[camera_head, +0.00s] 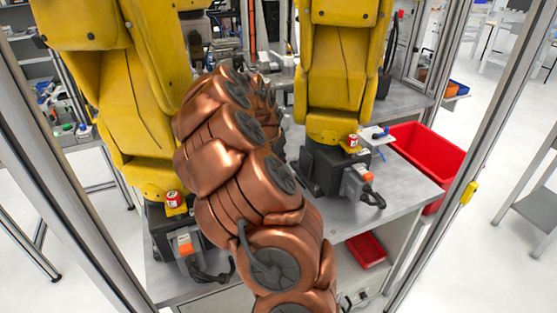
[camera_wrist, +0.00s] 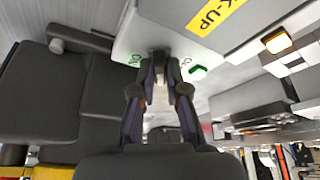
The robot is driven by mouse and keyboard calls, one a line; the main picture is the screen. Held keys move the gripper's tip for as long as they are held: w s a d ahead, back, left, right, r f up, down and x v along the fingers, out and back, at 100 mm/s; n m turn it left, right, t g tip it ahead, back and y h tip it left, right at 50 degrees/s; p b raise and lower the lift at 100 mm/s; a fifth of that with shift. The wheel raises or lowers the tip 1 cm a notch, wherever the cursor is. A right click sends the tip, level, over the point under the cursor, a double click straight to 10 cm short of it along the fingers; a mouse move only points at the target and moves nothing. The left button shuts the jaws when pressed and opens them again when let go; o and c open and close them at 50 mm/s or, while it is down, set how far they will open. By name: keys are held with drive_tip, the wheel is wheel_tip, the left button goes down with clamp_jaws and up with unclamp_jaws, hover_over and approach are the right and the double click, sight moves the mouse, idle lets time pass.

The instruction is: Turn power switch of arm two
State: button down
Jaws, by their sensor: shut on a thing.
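In the wrist view, my gripper (camera_wrist: 160,68) reaches a pale control panel (camera_wrist: 135,38), with its two dark fingers closed in on a small dark switch (camera_wrist: 160,54). The fingertips mostly hide the switch, so its turned position cannot be read. Small green lettering shows on the panel to either side of the fingertips. In the head view, two yellow robot arms stand left (camera_head: 125,95) and right (camera_head: 340,70). My copper arm stretches between them and hides my gripper and the panel.
A yellow label (camera_wrist: 213,15) is above. A red bin (camera_head: 425,155) stands right of the grey table (camera_head: 400,195). Frame posts flank my arm.

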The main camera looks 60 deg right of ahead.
drive_tip(key=shift+w+f, duration=0.1)
drive_tip(key=n+t+b, duration=0.1)
drive_tip(key=n+b, duration=0.1)
drive_tip(key=shift+f+n, duration=0.1)
drive_tip(key=shift+n, duration=0.2)
drive_tip(key=n+b, duration=0.2)
drive_tip(key=n+t+b, duration=0.1)
drive_tip(key=n, duration=0.1)
drive_tip(key=shift+t+y+b, duration=0.3)
drive_tip(key=shift+b, duration=0.05)
drive_tip(key=shift+s+d+n+t+y+b, duration=0.1)
drive_tip(key=shift+n+t+y+b, duration=0.1)
drive_tip(key=shift+n+b, duration=0.45)
drive_tip(key=shift+s+a+n+t+y+b, duration=0.15)
drive_tip(key=shift+n+b, duration=0.25)
drive_tip(key=shift+n, duration=0.55)
drive_tip(key=shift+d+n+t+y+b, duration=0.15)
drive_tip(key=shift+n+t+y+b, duration=0.1)
drive_tip(key=shift+n+b, duration=0.4)
drive_tip(key=shift+r+n, duration=0.2)
drive_tip(key=shift+n, duration=0.05)
drive_tip(key=c, duration=1.2)
unclamp_jaws()
drive_tip(key=shift+r, duration=0.1)
drive_tip(key=v, duration=1.2)
drive_tip(key=shift+d, duration=0.1)
